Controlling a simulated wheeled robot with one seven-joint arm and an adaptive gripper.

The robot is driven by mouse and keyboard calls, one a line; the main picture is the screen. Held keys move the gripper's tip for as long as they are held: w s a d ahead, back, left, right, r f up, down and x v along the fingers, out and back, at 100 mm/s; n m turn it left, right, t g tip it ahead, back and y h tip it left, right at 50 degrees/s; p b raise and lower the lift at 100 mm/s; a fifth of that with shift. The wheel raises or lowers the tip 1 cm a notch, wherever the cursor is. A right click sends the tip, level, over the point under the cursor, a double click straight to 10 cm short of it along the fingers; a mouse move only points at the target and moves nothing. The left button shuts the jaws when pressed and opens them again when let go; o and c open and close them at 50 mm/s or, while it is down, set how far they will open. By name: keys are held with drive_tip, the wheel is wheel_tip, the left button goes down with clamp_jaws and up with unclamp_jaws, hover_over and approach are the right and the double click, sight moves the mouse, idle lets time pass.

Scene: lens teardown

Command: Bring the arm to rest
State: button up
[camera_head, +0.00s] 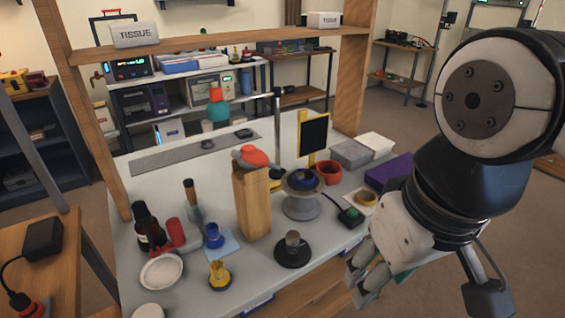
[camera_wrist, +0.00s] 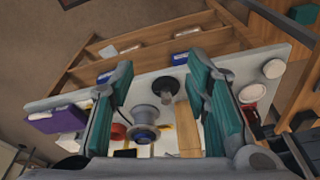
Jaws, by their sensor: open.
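My gripper (camera_head: 362,280) hangs at the front right edge of the workbench (camera_head: 140,225), in front of and above it. In the wrist view my gripper (camera_wrist: 165,85) has its two teal-padded fingers spread wide apart, with nothing held between them. Past the fingers, the grey spool-shaped stand (camera_wrist: 143,115) and a dark round base with a short post (camera_wrist: 167,88) show on the bench. In the head view the stand (camera_head: 302,205) holds a dark ring-shaped part with blue inside. My arm fills the right side of the head view.
A purple box (camera_head: 389,171), grey bin (camera_head: 351,154) and red ring-shaped cup (camera_head: 328,172) are at the right. Bottles (camera_head: 148,228) and a white dish (camera_head: 161,271) are at the left. Floor right of the bench is open.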

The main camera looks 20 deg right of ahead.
wheel_tip(320, 180, up, 11)
drive_tip(key=t+p, duration=0.2)
drive_tip(key=p, duration=0.7)
drive_tip(key=shift+d, duration=0.15)
drive_tip(key=shift+f, duration=0.1)
